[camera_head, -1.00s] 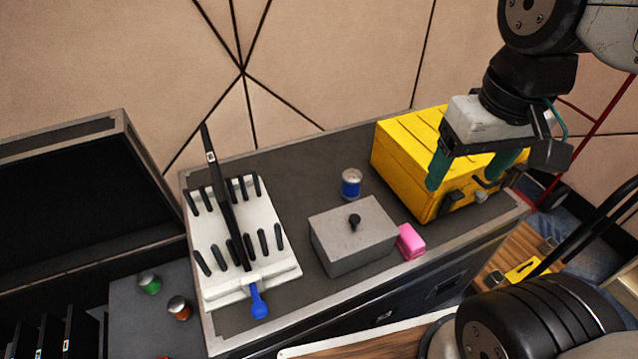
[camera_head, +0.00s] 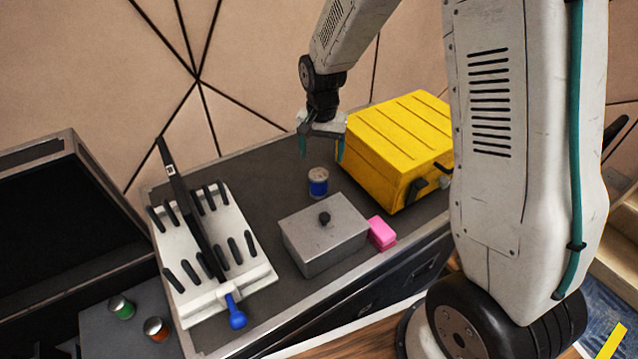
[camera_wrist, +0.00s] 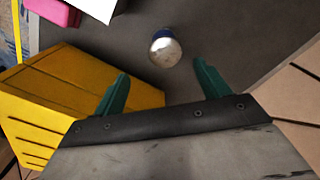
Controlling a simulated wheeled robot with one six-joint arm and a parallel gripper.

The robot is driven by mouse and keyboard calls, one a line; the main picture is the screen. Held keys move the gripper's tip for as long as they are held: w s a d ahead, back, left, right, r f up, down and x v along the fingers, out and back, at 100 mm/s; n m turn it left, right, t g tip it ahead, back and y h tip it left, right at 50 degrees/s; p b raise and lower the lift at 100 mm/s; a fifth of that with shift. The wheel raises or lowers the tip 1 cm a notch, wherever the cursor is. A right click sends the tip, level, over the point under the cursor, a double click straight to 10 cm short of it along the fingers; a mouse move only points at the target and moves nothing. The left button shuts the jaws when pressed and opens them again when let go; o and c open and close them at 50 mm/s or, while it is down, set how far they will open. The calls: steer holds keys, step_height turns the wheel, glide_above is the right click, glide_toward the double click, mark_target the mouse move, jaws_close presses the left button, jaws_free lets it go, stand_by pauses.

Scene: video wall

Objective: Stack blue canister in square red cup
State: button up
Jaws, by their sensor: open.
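The blue canister (camera_head: 318,182), with a silvery lid, stands upright on the dark case top, behind the grey box and left of the yellow case. It also shows in the wrist view (camera_wrist: 165,49), seen from above, beyond the fingertips and roughly between their lines. My gripper (camera_head: 321,150) is open and empty, with teal fingers pointing down above the canister. Its fingers (camera_wrist: 158,76) are apart from the canister. I cannot make out a square red cup; a small part of something red may be hidden at the lower edge.
A yellow case (camera_head: 400,145) stands close on the right. A grey lidded box (camera_head: 325,235) and a pink block (camera_head: 382,233) are in front. A white rack (camera_head: 215,250) with black pegs is left. Green (camera_head: 121,307) and orange (camera_head: 156,328) canisters stand lower left.

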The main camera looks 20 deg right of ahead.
mark_target(318, 172)
steer(key=f, duration=0.9)
steer(key=shift+w+a, duration=0.25)
steer(key=shift+w, duration=0.15)
steer(key=c, duration=1.2)
